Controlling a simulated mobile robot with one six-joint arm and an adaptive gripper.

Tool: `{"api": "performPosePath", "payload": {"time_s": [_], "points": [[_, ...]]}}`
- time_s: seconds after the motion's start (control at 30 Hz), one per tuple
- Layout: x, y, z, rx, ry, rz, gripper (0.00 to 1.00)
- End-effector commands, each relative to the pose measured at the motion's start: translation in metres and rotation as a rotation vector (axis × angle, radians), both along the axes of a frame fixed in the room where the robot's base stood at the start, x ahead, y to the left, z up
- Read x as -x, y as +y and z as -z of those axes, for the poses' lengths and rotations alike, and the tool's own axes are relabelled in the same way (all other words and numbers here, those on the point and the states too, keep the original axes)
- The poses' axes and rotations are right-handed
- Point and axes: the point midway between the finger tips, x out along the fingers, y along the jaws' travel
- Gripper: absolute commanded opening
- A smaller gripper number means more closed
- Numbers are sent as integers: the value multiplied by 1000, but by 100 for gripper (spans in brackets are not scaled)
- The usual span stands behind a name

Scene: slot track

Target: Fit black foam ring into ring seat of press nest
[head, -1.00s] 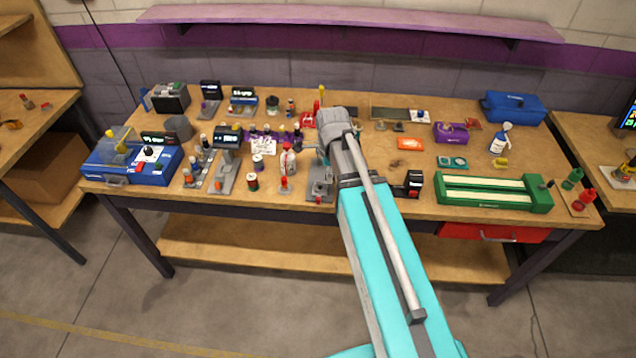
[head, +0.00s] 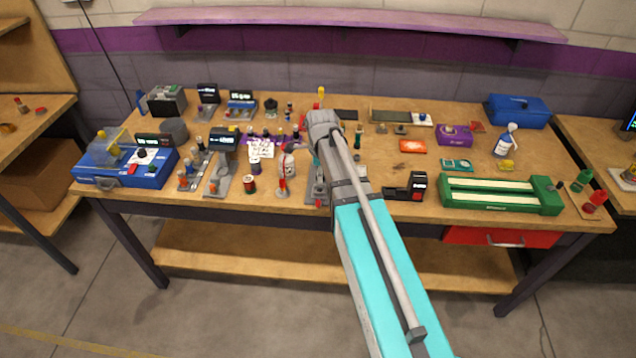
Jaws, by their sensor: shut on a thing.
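My gripper (head: 317,157) hangs at the end of my arm, over the front middle of the workbench. My wrist and forearm cover most of it. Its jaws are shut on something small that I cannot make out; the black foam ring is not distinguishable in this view. A grey metal fixture (head: 315,192) stands on the bench just below and in front of my gripper, partly behind my arm. It may be the press nest, but its ring seat cannot be made out. I cannot tell whether my gripper touches it.
A red-and-grey post (head: 283,184) and a white bottle (head: 288,163) stand close left of my gripper. A grey press-like device (head: 222,165) is farther left. Right of my arm are a black-and-red device (head: 417,186) and a long green fixture (head: 500,195). Bare bench lies between several items.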

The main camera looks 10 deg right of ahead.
Motion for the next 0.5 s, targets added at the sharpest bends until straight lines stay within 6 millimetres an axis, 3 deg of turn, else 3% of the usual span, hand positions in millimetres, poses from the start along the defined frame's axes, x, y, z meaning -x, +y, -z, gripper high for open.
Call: {"api": "performPosePath", "payload": {"time_s": [0.27, 0.5], "points": [[-3, 1, 4, 0, 0, -1, 15], [-8, 2, 22, 0, 0, -1, 15]]}}
